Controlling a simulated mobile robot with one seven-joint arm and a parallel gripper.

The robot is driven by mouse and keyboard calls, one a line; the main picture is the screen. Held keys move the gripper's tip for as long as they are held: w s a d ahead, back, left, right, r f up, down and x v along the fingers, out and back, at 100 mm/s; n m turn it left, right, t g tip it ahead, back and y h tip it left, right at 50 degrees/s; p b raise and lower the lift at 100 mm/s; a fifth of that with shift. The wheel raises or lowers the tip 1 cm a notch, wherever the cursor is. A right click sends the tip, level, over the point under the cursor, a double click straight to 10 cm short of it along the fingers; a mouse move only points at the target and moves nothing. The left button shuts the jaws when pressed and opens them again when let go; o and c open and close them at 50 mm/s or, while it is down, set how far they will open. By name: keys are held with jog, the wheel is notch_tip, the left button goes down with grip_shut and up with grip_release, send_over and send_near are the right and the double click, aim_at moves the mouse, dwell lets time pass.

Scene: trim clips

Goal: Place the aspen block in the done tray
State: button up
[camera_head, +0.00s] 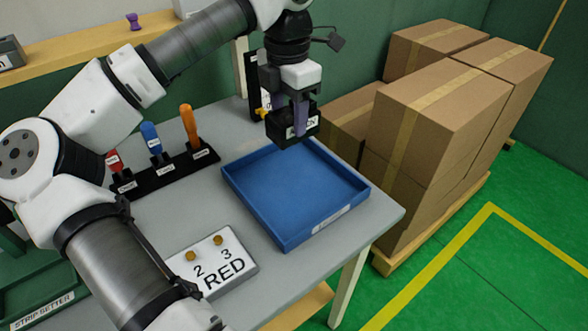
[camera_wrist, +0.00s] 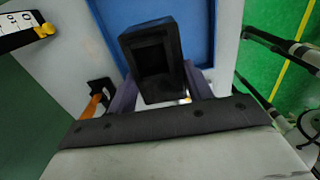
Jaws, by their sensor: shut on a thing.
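My gripper (camera_head: 300,112), with purple fingers, is shut on a black block (camera_head: 287,127) that carries a white label, only partly readable. It holds the block above the back edge of the blue tray (camera_head: 290,190), apart from the tray floor. In the wrist view the block (camera_wrist: 155,65) sits between the purple fingers and shows a dark hollow in its face. The blue tray (camera_wrist: 200,25) lies beyond it in that view. The tray is empty where visible and has a white label, too small to read, on its front right wall.
A black rack (camera_head: 165,175) holds red, blue and orange-handled tools left of the tray. A white board (camera_head: 215,262) marked RED with two pegs lies in front. A black labelled holder (camera_head: 256,100) with a yellow part stands behind. Cardboard boxes (camera_head: 430,110) stand on the right.

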notch_tip(320, 180, down, 13)
jog(key=shift+f+p, duration=0.15)
jog(key=shift+p, duration=1)
jog(key=shift+f, duration=0.5)
jog(key=shift+f+b, duration=0.2)
jog(key=shift+b, duration=0.1)
jog(key=o, duration=1)
jog(key=shift+r, duration=0.1)
jog(key=shift+o, duration=0.3)
jog(key=shift+r, duration=0.1)
jog(key=shift+r+p, duration=0.2)
jog(key=shift+p, duration=0.2)
notch_tip(320, 180, up, 12)
jog(key=shift+f+b, duration=0.15)
jog(key=shift+b, duration=1)
